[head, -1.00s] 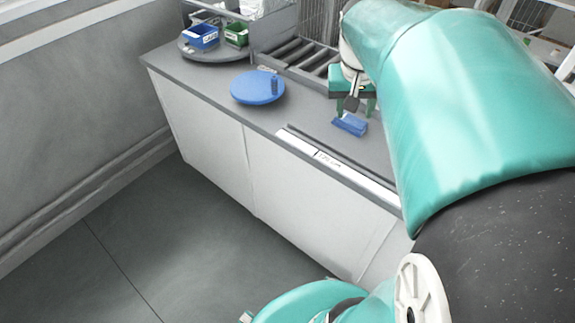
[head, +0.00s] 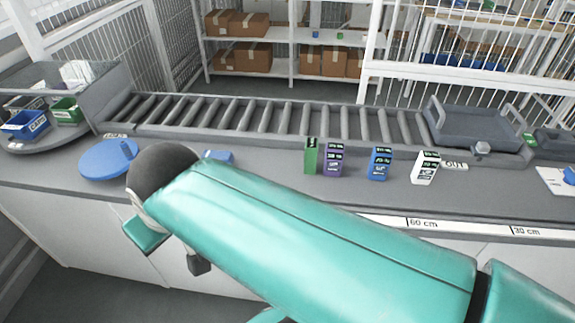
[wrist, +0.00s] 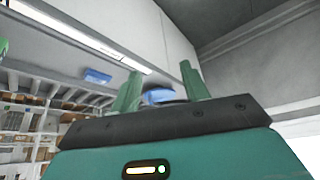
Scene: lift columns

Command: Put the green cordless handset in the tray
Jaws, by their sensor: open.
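A slim green upright block with a dark panel (head: 311,156), seemingly the green handset, stands on the grey counter right of centre in the head view. A green piece at the left edge of the wrist view (wrist: 3,47) may be the same thing; it is cut off. The grey tray (head: 470,133) with raised handles is at the right rear, by the end of the roller conveyor. My gripper (wrist: 158,88) is open, with nothing held between its fingers. In the head view it is at the counter's front left, well left of the green block, its fingers hidden.
Purple (head: 333,160), blue (head: 380,163) and white (head: 425,168) blocks stand in a row right of the green one. A blue disc (head: 108,159) and a small blue block (head: 220,157) lie left. The roller conveyor (head: 270,119) runs behind; mesh fencing stands beyond.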

